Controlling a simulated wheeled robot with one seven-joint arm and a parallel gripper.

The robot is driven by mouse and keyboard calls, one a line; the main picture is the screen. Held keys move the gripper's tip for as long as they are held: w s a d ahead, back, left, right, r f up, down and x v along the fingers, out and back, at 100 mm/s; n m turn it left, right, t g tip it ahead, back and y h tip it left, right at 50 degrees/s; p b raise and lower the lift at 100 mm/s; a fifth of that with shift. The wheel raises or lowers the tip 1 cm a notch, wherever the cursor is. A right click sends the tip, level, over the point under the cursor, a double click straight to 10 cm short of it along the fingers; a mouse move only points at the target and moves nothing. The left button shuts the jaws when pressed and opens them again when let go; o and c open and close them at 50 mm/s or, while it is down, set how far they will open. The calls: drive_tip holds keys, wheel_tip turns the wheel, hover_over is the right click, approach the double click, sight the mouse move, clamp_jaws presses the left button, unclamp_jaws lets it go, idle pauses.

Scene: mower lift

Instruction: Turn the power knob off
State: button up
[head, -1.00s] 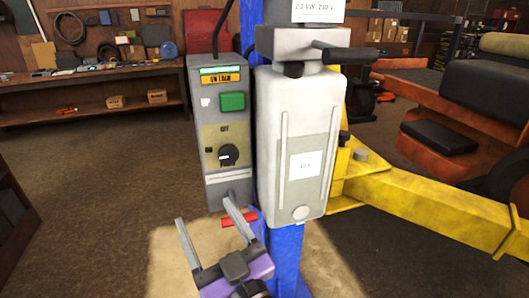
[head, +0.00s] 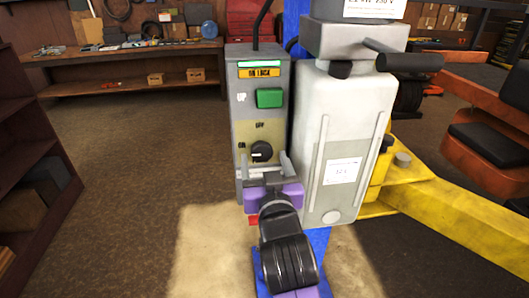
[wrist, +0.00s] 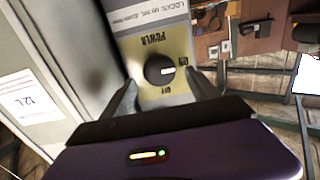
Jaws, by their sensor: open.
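The black power knob (head: 261,151) is on the olive plate of the grey control box (head: 243,115). In the head view its white mark points left towards the ON label, with OFF above. In the wrist view the knob (wrist: 158,70) appears upside down, its mark pointing right towards ON. My purple gripper (head: 264,165) is open and empty, just in front of and slightly below the knob in the head view. In the wrist view its two fingers (wrist: 162,84) stand apart on either side of the knob. I see no contact; the remaining depth is unclear.
A pale grey tank (head: 345,125) stands close on the right, beside the blue post. A yellow lift arm (head: 450,210) reaches right. Open floor (head: 150,170) lies left.

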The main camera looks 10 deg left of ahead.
sight(261, 149)
drive_tip(key=shift+x, duration=1.2)
drive_tip(key=c, duration=1.3)
drive_tip(key=shift+c, duration=0.2)
